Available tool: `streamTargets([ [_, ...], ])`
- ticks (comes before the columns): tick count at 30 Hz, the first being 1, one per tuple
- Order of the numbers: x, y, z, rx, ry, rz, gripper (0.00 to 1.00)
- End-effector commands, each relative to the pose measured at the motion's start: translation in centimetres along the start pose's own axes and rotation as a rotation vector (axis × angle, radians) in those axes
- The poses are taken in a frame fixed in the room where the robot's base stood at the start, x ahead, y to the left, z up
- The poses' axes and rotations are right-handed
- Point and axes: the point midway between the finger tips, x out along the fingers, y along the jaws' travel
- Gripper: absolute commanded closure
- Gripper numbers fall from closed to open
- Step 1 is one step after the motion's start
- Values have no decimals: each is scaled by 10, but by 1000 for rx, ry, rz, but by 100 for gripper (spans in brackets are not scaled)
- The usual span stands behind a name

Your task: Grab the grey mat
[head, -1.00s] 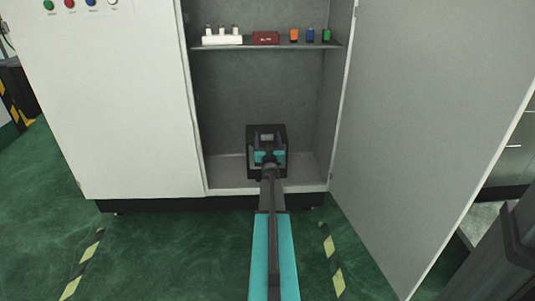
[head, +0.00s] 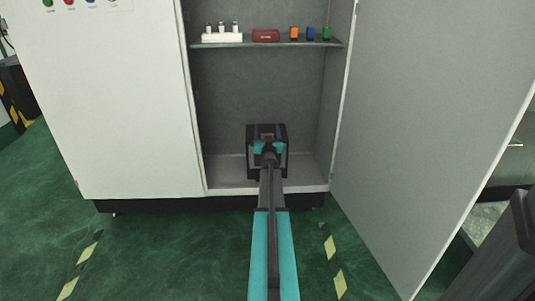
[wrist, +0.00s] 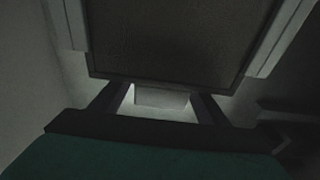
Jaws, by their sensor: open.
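I cannot pick out a grey mat for certain in either view. My gripper (head: 268,148), teal and black, is inside the open cabinet, low and near the middle, in front of a dark square-edged object (head: 250,167). It is open, and nothing shows between its jaws in the head view. In the wrist view a flat dark grey panel (wrist: 170,40) fills the upper middle, with pale strips on both sides. A small pale block (wrist: 160,97) shows below it. I cannot tell whether the panel is the mat. My arm hides part of the cabinet floor.
The cabinet shelf (head: 266,44) above holds a white rack (head: 221,37), a red box (head: 266,35) and small orange, blue and green items. The open door (head: 430,120) bounds the right side. Bare cabinet floor (head: 225,172) shows left of my gripper.

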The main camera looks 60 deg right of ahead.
Motion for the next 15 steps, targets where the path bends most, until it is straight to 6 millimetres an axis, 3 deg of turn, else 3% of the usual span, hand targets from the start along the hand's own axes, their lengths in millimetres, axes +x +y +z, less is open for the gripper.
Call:
streamTargets([
  [11,0,0,0,0,0,0,31],
  [15,0,0,0,0,0,1,50],
])
